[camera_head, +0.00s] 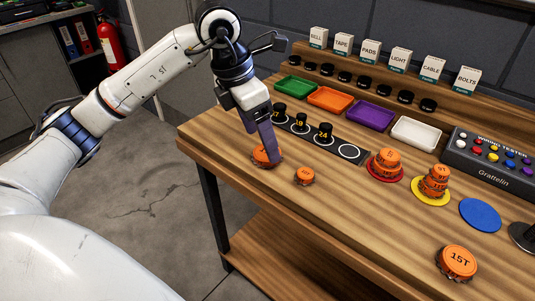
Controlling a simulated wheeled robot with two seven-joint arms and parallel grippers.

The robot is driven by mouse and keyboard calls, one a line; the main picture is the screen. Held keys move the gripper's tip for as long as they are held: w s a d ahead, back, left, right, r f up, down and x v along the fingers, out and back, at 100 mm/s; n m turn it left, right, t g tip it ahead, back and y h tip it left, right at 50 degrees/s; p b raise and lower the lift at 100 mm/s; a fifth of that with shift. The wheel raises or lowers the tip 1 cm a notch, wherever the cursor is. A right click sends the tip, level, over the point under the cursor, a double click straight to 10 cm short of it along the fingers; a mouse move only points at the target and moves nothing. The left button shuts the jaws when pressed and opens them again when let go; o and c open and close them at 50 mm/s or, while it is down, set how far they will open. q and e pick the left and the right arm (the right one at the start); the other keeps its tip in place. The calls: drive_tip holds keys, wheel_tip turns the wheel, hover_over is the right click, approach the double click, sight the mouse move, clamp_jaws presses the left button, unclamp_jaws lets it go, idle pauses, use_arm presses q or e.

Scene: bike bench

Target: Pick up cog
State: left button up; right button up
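Several orange cogs are on the wooden bench (330,215). One orange cog (262,157) lies near the left end, directly under the fingers of my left gripper (265,150), which partly hide it. I cannot tell whether the fingers are closed on it. A small cog (304,176) lies just right of it. A large cog marked 15T (457,262) lies at the front right. One stack of cogs (387,162) stands on a red disc, and another stack (434,183) stands on a yellow disc. My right gripper is not in view.
A bare blue disc (480,215) lies right of the stacks. A black strip (322,139) holds black pieces with numbers. Green (295,87), orange (330,99), purple (370,112) and white (415,133) trays line the back, beside a tester box (490,160). The front middle is clear.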

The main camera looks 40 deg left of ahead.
use_arm(q)
drive_tip(key=x, duration=0.4)
drive_tip(key=shift+w+a, duration=0.1)
drive_tip(key=shift+w, duration=0.1)
drive_tip(key=c, duration=1.2)
